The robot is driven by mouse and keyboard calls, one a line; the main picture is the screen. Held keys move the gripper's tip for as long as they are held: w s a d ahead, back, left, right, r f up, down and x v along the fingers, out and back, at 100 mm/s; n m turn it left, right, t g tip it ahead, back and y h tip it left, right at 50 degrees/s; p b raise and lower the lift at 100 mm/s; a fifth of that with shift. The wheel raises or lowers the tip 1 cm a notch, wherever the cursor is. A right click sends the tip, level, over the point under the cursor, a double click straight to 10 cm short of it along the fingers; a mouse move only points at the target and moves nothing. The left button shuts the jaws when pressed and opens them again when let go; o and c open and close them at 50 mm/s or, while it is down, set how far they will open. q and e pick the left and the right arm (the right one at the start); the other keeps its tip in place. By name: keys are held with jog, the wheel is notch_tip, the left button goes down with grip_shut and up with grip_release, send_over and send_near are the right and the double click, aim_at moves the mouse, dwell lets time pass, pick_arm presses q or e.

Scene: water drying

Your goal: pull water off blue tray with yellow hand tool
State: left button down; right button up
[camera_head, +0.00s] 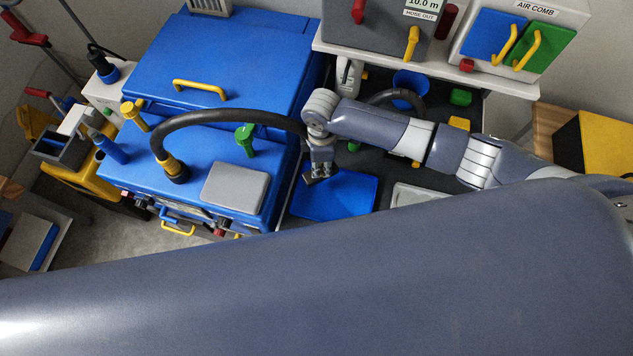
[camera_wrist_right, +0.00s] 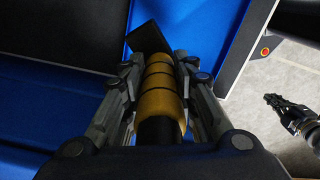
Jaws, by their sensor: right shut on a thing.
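The blue tray (camera_head: 340,198) lies flat on the dark worktop, right of the big blue machine. My right gripper (camera_head: 321,172) is above the tray's upper left part. In the right wrist view, my right gripper (camera_wrist_right: 158,88) is shut around the ribbed yellow grip of the hand tool (camera_wrist_right: 160,95). The tool's flat black head (camera_wrist_right: 147,38) points away from the palm, over blue surface. I cannot tell whether it touches the tray. No water is clearly visible. A dark gripper, seemingly my left (camera_wrist_right: 275,101), shows small at the right of the wrist view; its opening is unclear.
A black hose (camera_head: 235,117) arcs from the blue machine (camera_head: 225,150) toward my right wrist. A green knob (camera_head: 246,140) and a grey pad (camera_head: 235,187) are on the machine. A grey tray (camera_head: 415,197) lies right of the blue one. My large grey arm link covers the foreground.

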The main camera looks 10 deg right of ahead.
jog(key=shift+w+a+r, duration=0.1)
jog(key=shift+a+r, duration=0.05)
jog(key=shift+r, duration=0.6)
pick_arm(q)
jog(key=shift+s, duration=0.6)
pick_arm(e)
jog(key=shift+r, duration=0.3)
pick_arm(q)
jog(key=shift+w, duration=0.1)
pick_arm(e)
jog(key=shift+f, duration=0.1)
pick_arm(q)
jog(key=shift+w+a, duration=0.2)
jog(key=shift+w, duration=0.15)
